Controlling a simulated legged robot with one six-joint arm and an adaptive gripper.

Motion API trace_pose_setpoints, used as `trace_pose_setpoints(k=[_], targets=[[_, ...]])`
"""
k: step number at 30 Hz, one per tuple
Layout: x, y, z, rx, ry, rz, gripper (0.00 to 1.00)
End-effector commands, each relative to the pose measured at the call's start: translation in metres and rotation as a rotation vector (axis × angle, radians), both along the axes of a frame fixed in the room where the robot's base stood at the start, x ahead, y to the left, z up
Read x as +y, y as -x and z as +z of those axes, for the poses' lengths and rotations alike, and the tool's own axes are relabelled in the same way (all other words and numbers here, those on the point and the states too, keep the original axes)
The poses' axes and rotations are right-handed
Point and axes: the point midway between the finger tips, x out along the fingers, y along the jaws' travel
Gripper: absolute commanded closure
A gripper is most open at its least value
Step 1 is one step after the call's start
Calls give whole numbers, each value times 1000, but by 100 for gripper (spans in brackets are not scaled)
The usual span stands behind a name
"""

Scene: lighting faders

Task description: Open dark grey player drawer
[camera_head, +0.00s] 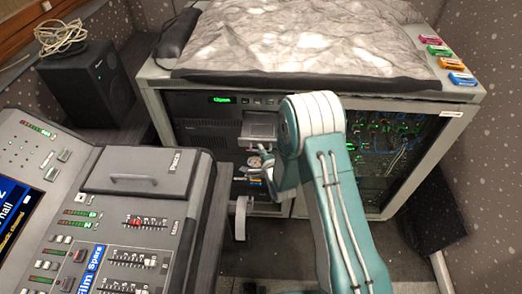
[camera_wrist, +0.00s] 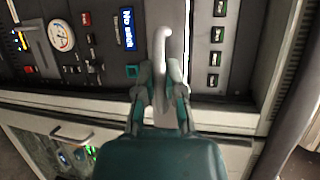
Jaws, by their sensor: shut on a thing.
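The dark grey player (camera_head: 200,104) with a green display sits in the rack under the covered top. A lighter grey drawer-like front (camera_head: 259,126) shows beside my arm, partly hidden by it; I cannot tell how far it stands out. My gripper (camera_head: 264,174) is in front of the rack's panel, low and left of my arm. In the wrist view my gripper (camera_wrist: 161,76) is shut on a light grey hooked handle (camera_wrist: 162,42), whose curved end sticks out past the fingertips. I cannot tell which part the handle belongs to.
A mixing console (camera_head: 130,215) fills the left front, close to the rack. A black speaker (camera_head: 92,88) stands behind it. A round gauge (camera_wrist: 61,35) and small switches sit beside the handle. A glazed cabinet door (camera_head: 385,150) is right of my arm.

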Motion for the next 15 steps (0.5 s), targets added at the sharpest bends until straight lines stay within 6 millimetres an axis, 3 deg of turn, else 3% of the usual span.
trace_pose_setpoints(k=[10, 11, 12, 13, 15], targets=[[1, 3, -5, 12, 5, 4, 100], [1, 3, -5, 12, 5, 4, 74], [1, 3, -5, 12, 5, 4, 56], [1, 3, -4, 12, 5, 4, 52], [1, 2, -3, 9, 3, 4, 52]])
